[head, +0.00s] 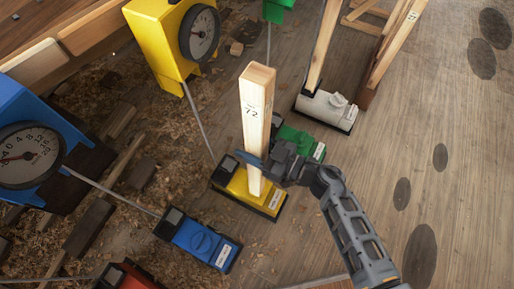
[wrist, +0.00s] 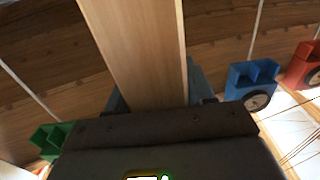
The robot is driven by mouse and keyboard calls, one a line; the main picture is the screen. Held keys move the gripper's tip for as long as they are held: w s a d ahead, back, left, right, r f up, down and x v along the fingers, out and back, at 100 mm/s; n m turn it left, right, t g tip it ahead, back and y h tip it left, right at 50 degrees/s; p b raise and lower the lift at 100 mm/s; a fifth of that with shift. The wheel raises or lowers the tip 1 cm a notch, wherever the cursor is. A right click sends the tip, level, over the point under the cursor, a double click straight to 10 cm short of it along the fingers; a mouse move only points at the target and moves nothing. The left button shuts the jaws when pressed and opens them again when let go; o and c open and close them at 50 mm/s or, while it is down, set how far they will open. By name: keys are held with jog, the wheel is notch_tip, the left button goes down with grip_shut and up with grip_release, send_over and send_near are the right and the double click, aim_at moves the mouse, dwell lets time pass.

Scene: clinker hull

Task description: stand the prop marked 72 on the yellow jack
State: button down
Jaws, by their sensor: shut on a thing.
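The prop marked 72 (head: 255,110) is a pale squared timber, upright with a slight lean in the head view. Its lower end is over the yellow jack (head: 235,187); I cannot tell whether it touches the jack's top. My gripper (head: 268,165) is shut on the prop at its lower part, coming from the right. In the wrist view the prop (wrist: 140,45) rises from between the jaws, which are mostly hidden behind the dark gripper body.
A blue jack (head: 200,238) is at front left, a green jack (head: 300,140) just behind the yellow one. A white jack (head: 325,108) bears another prop (head: 322,45). Yellow (head: 160,40) and blue (head: 35,150) dial gauges hang at left. The floor at right is open.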

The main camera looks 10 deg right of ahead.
jog(key=w+a+f+b, duration=0.6)
jog(key=w+a+b, duration=0.4)
jog(key=a+b, duration=0.3)
jog(key=shift+w+a+f, duration=0.15)
jog(key=shift+w, duration=0.05)
dwell(2.9)
dwell(0.3)
jog(key=shift+f+b, duration=0.4)
jog(key=shift+b, duration=0.05)
dwell(0.5)
jog(key=shift+w+a+f+p, duration=0.1)
jog(key=shift+a+p, duration=0.05)
jog(key=shift+p, duration=0.15)
dwell(0.9)
jog(key=shift+c, duration=1.7)
grip_release()
